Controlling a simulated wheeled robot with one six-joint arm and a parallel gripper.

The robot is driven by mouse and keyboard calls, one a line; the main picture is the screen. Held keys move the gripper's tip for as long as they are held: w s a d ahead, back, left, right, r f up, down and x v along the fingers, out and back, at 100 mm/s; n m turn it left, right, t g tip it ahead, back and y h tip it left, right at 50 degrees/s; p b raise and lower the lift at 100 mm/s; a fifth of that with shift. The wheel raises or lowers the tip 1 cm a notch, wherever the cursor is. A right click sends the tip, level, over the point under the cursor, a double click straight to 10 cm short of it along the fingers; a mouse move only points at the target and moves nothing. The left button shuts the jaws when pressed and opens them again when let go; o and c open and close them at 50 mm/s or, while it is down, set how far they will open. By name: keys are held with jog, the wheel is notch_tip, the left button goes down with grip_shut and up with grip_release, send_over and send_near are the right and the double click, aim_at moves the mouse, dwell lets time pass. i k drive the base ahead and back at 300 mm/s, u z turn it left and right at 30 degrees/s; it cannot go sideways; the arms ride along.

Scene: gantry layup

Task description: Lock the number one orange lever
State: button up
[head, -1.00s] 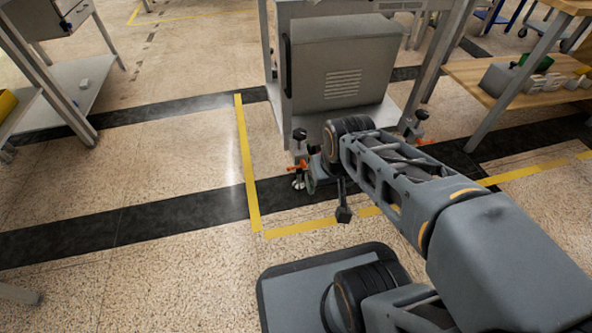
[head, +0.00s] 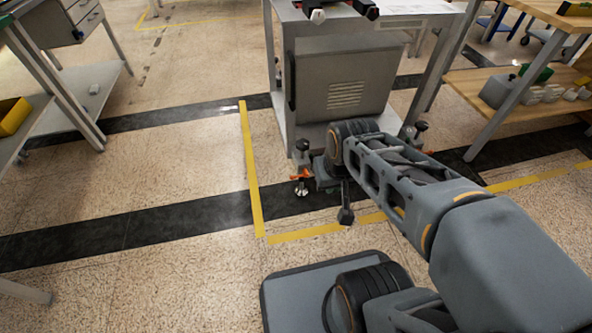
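A grey metal cart (head: 345,75) stands ahead on casters. At its front left foot, a small orange lever (head: 301,177) shows just left of my arm's end, above a round metal foot (head: 301,190). Another orange lever (head: 428,152) shows at the front right foot, right of my arm. No number is readable on either. My gripper (head: 325,178) is down at the left foot, close to the left lever. Its fingers are mostly hidden behind my wrist, so I cannot tell whether they touch the lever or are open.
Yellow floor tape (head: 252,180) runs left of the cart and in front of it. A wooden bench (head: 505,85) with boxes stands at the right. A metal table (head: 60,90) with a yellow bin (head: 14,116) stands at the left. The floor between is clear.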

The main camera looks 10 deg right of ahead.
aim_at(299, 176)
jog(key=z, duration=1.2)
jog(key=i, duration=0.75)
jog(key=u, duration=2.2)
